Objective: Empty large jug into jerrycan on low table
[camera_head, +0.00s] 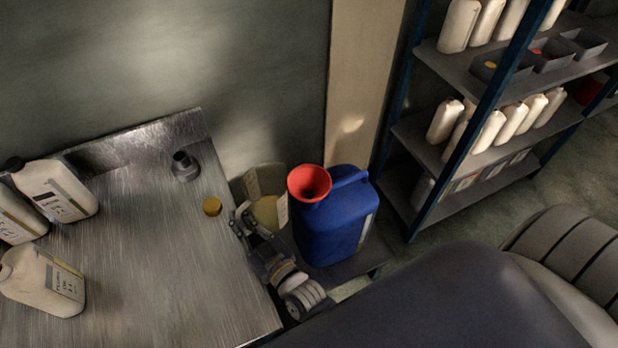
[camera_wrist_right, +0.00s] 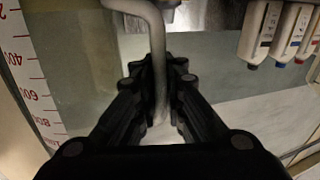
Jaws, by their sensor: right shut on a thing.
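The large jug (camera_head: 252,183) is see-through, with yellowish oil in it, and sits left of the jerrycan. My right gripper (camera_head: 246,222) is shut on its handle. In the right wrist view the fingers (camera_wrist_right: 160,88) close around the pale handle (camera_wrist_right: 156,35), and red scale marks show on the jug wall (camera_wrist_right: 80,85). The blue jerrycan (camera_head: 335,225) stands upright on the low table (camera_head: 345,268), with a red funnel (camera_head: 310,183) in its opening. The jug is beside the funnel, not over it. Its base is hidden. My left gripper is not in view.
A metal workbench (camera_head: 150,250) on the left holds several white bottles (camera_head: 55,190), a grey spout piece (camera_head: 185,166) and a yellow cap (camera_head: 212,206). A shelf rack (camera_head: 455,75) with bottles and bins stands at the right. A wall is close behind the jug and jerrycan.

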